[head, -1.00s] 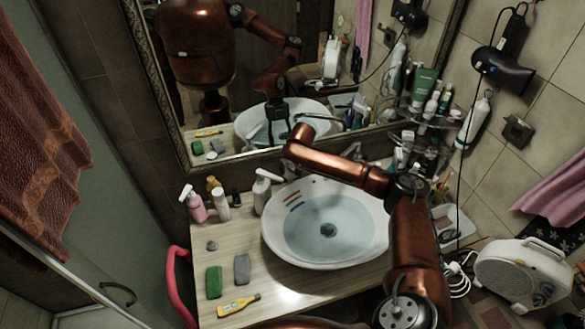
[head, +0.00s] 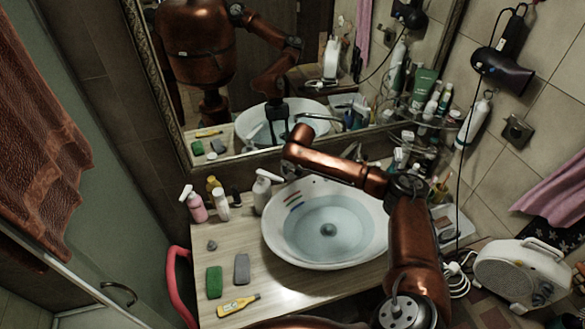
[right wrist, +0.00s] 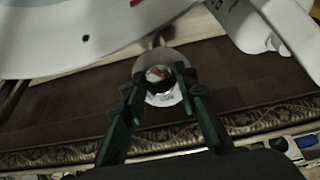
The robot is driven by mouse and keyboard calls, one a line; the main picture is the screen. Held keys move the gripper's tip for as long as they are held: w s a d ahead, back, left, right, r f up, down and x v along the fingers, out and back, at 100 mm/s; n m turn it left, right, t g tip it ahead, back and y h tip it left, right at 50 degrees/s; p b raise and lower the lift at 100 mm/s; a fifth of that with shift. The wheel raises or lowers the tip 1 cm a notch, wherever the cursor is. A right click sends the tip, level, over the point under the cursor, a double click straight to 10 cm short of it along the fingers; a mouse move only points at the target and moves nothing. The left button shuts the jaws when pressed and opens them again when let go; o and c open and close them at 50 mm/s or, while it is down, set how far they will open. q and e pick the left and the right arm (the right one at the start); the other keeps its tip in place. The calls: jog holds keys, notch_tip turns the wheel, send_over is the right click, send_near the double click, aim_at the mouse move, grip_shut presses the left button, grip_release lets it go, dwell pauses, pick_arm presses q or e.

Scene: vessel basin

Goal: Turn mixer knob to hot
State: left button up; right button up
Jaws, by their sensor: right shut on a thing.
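In the right wrist view, the dark green fingers of my right gripper (right wrist: 159,75) are closed around a small round knob (right wrist: 158,86) with a pale rim and dark middle. I take it for the mixer knob; its hot and cold marks cannot be read. In the head view, my right arm crosses behind the white basin (head: 272,243) and hides the knob and most of the gripper. The basin holds water over a dark drain (head: 328,230). My left gripper is out of view.
Pump bottles (head: 262,190) stand left of the basin. A mirror (head: 225,150) rises behind; a white heater (head: 520,275) is at right.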

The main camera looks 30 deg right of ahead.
jog(key=shift+r+n+p, duration=0.1)
jog(key=shift+n+p, duration=0.3)
jog(key=shift+p, duration=0.25)
jog(key=n+h+p, duration=0.2)
jog(key=n+p, duration=0.3)
jog(key=p, duration=0.1)
jog(key=shift+a+p, duration=0.15)
jog(key=shift+p, duration=0.15)
jog(key=n+h+p, duration=0.1)
jog(key=n+p, duration=0.1)
jog(key=n, duration=0.1)
jog(key=shift+n+t, duration=0.3)
jog(key=shift+t, duration=0.1)
jog(key=shift+n+t+h+p, duration=0.35)
jog(key=shift+n+p, duration=0.85)
jog(key=shift+n, duration=0.4)
jog(key=shift+a+f, duration=0.1)
jog(key=shift+f, duration=0.1)
jog(key=o, duration=1.2)
jog(key=shift+c, duration=0.2)
